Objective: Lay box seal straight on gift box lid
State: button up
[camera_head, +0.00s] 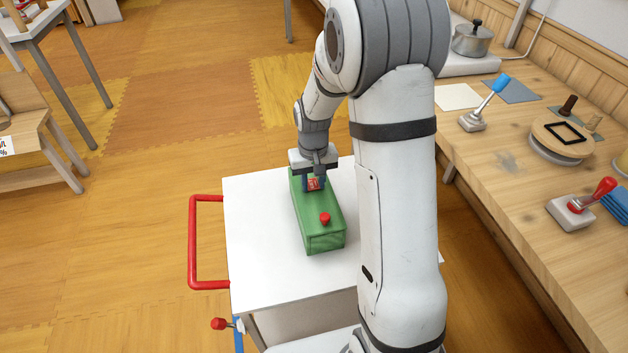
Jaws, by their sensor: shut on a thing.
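The green gift box (326,242) stands on a white cart top, its long side running away from me. A small red knob (325,218) sits on the near part of its lid. My gripper (313,183) points down over the far part of the lid and is shut on a small red piece with light marks, which looks like the box seal (313,185). The seal is at or just above the lid; I cannot tell whether it touches. The gripper hides part of the lid's far end.
The white cart (262,250) has a red handle (192,242) on its left and bare top around the box. A wooden workbench (515,180) on the right holds a blue-handled tool (485,108), a red-handled tool (585,205) and a pot (472,40). My arm hides the cart's right side.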

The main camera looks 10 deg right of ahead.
jog(key=o, duration=1.1)
dwell(0.4)
jog(key=shift+r+p, duration=2.65)
jog(key=shift+r, duration=0.85)
jog(key=s+r+t+p, duration=0.1)
jog(key=s+r+p, duration=0.2)
jog(key=s+r, duration=0.4)
jog(key=s+r+p, duration=0.3)
jog(key=s+r, duration=0.4)
jog(key=r, duration=0.2)
jog(key=s+r+t+p, duration=0.1)
jog(key=s+r+p, duration=0.2)
jog(key=s+r, duration=0.4)
jog(key=shift+s+d+r+t+p, duration=0.1)
jog(key=shift+s+r+t+p, duration=0.1)
jog(key=shift+r, duration=0.15)
jog(key=shift+s+d+r+t+p, duration=0.1)
jog(key=shift+r+p, duration=0.05)
jog(key=shift+r, duration=0.2)
